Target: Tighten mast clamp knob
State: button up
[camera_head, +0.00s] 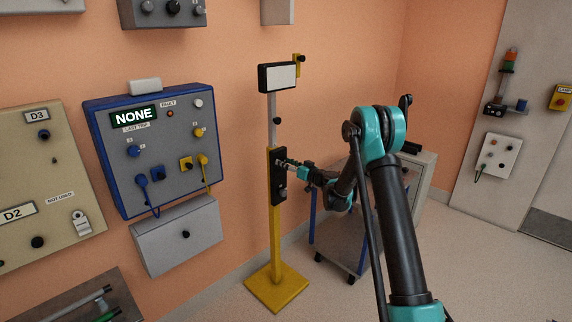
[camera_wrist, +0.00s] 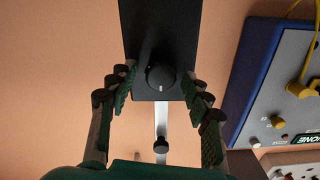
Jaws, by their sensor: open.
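A yellow stand (camera_head: 275,235) carries a grey mast (camera_head: 272,105) with a black plate (camera_head: 273,155) fixed to it. In the wrist view the black plate (camera_wrist: 160,25) bears a round black knob (camera_wrist: 160,76) with a small pale mark. My gripper (camera_wrist: 158,82) is open, one finger to each side of this knob; whether either touches it I cannot tell. In the head view my gripper (camera_head: 283,163) is at the plate's upper part and hides that knob. A smaller dark knob (camera_head: 277,120) sits higher on the mast, and shows in the wrist view (camera_wrist: 161,145) too.
A blue-edged panel (camera_head: 122,170) reading NONE hangs on the wall left of the stand, above a grey box (camera_head: 180,240). A white display (camera_head: 281,77) tops the mast. Open floor lies in front.

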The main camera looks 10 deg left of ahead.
jog(key=shift+a, duration=0.1)
grip_shut()
dwell(0.3)
jog(key=shift+m, duration=0.4)
jog(key=shift+w+f+m, duration=0.1)
jog(key=shift+m, duration=4.15)
jog(key=shift+f+m, duration=0.1)
jog(key=shift+m, duration=4.15)
